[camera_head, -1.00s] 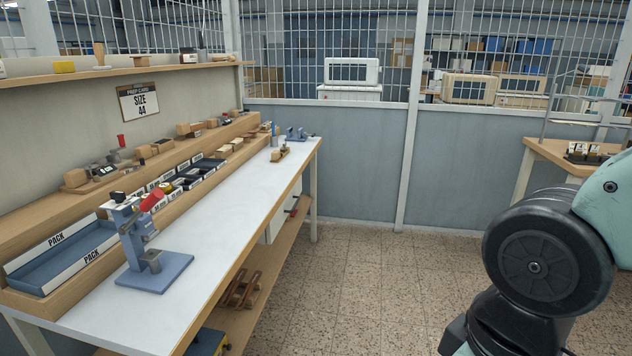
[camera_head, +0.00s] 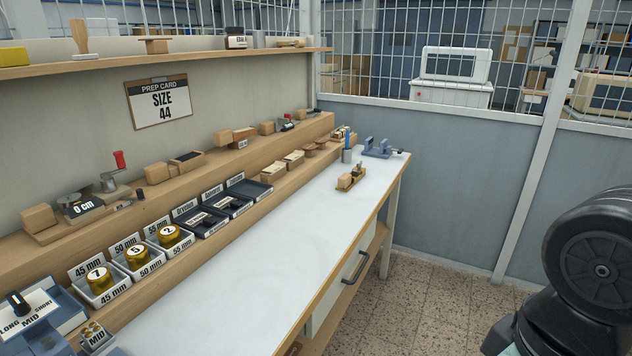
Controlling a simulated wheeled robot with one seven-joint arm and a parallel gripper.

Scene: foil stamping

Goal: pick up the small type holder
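I cannot tell for sure which thing is the small type holder. A small wooden tool with brass-coloured and dark parts (camera_head: 351,178) lies on the white bench top (camera_head: 265,262) near its far end. On the wooden step behind the bench top are several wooden blocks and tools, among them a block with a dark top (camera_head: 187,158) and a wooden block with a handle (camera_head: 242,138). My gripper is not in view; only a dark joint of my arm shows at the right edge.
Bins with numbered brass rolls (camera_head: 137,258) and dark trays (camera_head: 250,189) line the bench's back. A blue-grey vice (camera_head: 378,147) and a cup (camera_head: 347,155) stand at the far end. The bench top's middle is clear; floor (camera_head: 440,300) lies right.

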